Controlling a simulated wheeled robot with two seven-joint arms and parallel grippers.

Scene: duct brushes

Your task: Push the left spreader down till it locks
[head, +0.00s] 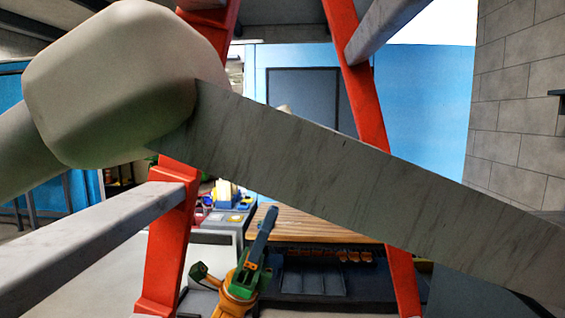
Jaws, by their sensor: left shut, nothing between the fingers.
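A red stepladder frame (171,245) stands close in front of me, with a second red rail (366,105) to the right. A flat grey bar (350,180), which looks like the left spreader, slopes down from upper left to lower right across both rails. It appears straight; its hinge and lock are not in view. My right gripper is not in view.
Grey treads show at lower left (85,245) and upper right (385,30). Behind are a wooden-topped bench (315,229), an orange, green and blue device (243,278), a blue wall (425,110) and a grey block wall (520,80).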

